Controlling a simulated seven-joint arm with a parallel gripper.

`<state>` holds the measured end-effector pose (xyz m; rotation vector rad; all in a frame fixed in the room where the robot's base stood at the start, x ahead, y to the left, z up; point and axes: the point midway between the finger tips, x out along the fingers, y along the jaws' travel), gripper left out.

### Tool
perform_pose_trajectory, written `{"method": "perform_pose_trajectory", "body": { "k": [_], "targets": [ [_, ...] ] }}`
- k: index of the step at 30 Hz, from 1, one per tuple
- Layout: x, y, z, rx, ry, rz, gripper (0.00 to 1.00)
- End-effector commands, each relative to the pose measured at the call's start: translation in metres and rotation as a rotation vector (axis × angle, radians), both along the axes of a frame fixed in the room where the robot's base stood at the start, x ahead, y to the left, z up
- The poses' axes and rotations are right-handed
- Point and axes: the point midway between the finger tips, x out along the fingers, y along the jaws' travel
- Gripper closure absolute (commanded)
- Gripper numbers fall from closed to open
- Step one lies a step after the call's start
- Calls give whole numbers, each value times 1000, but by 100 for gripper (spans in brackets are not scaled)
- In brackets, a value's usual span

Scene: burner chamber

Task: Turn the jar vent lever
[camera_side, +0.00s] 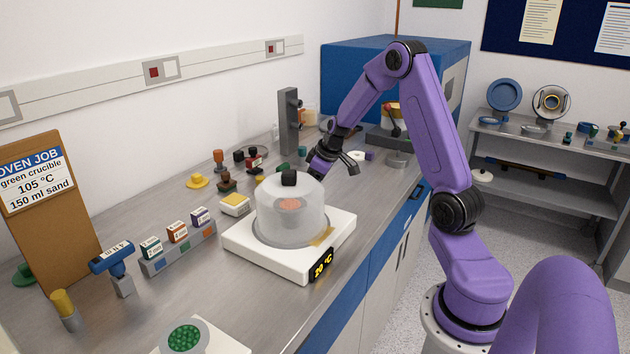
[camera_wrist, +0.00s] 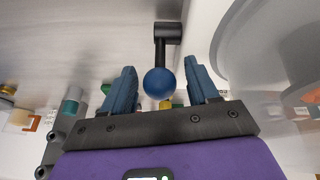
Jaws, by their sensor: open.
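A clear jar (camera_side: 285,222) with a black block (camera_side: 289,178) on top stands on a white base with a display reading 20 °C. A pinkish item shows dimly inside. In the wrist view, a black lever (camera_wrist: 161,52) ending in a blue ball (camera_wrist: 159,82) lies between my fingers; it looks like the vent lever. In the side view I cannot make it out. My gripper (camera_wrist: 160,70) is open, one blue finger on each side of the ball, with gaps on both sides. In the side view my gripper (camera_side: 335,165) is just behind the jar.
A translucent curved wall (camera_wrist: 285,50) is close at the right in the wrist view. A grey post (camera_side: 289,122) and several small coloured items stand behind the jar. A rack of small boxes (camera_side: 178,250) is left of it. The bench's front edge is mostly clear.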

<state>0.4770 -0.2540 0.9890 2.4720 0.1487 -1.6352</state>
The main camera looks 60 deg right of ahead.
Motion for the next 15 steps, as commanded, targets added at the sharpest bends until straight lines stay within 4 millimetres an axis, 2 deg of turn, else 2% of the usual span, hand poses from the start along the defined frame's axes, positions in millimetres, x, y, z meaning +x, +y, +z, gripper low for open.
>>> {"method": "perform_pose_trajectory", "body": {
  "k": [7, 15],
  "targets": [
    [-6, -1, 16, 0, -2, -1, 41],
    [-24, 0, 58, -3, -5, 0, 41]
  ]
}}
